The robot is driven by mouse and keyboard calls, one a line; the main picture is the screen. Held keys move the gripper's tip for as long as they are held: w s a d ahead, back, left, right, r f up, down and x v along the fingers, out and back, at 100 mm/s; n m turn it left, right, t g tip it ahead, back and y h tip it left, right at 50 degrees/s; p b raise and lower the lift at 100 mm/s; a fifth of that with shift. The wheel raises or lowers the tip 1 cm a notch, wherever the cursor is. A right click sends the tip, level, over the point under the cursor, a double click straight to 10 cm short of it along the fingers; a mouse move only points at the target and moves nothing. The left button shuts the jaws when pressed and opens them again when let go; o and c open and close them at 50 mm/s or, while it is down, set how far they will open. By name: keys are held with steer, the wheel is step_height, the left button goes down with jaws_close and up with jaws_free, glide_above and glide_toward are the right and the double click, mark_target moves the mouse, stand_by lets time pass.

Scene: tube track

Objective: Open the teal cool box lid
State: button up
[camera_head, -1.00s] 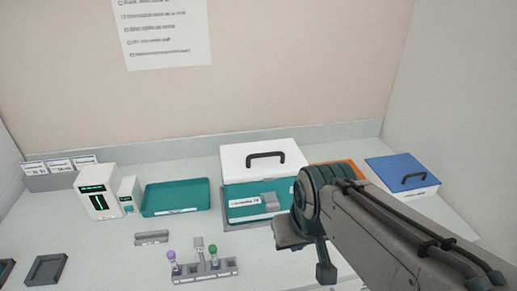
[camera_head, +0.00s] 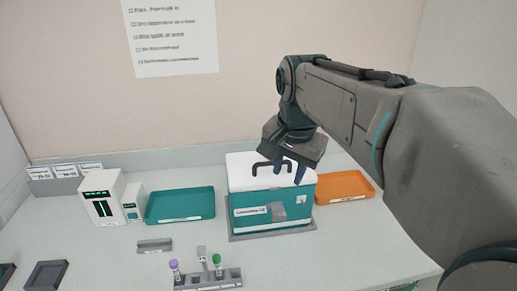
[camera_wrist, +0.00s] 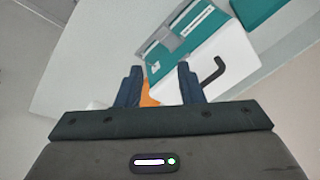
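The cool box has a teal body (camera_head: 255,203), a grey front latch (camera_head: 278,212) and a white lid (camera_head: 242,165) with a black arched handle (camera_head: 272,165). The lid looks shut. My gripper (camera_head: 289,172) hangs over the right part of the lid, just right of the handle, fingers pointing down. In the wrist view the two fingers (camera_wrist: 160,84) are apart with nothing held between them. There the handle (camera_wrist: 213,73) lies right of the fingers, and the white lid (camera_wrist: 235,52) and teal front (camera_wrist: 165,58) lie beyond them. Whether a finger touches the lid I cannot tell.
A teal tray (camera_head: 180,206) stands left of the box and an orange tray (camera_head: 345,188) right of it. A rack (camera_head: 208,279) with capped tubes is in front. White devices (camera_head: 103,205) stand at left. My arm hides the right side.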

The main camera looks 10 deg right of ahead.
steer(key=w+r+m+b, duration=0.2)
steer(key=w+r+m, duration=0.4)
steer(key=w+m, duration=0.45)
glide_toward(269, 162)
steer(key=shift+n+g, duration=0.4)
steer(key=shift+n, duration=0.05)
steer(key=f, duration=0.2)
steer(key=w+f, duration=0.1)
steer(key=f, duration=0.2)
steer(key=w+f, duration=0.1)
steer(key=f, duration=0.1)
steer(key=shift+w+d+f, duration=0.2)
steer(key=shift+d+f, duration=0.1)
steer(key=shift+d, duration=0.1)
jaws_close()
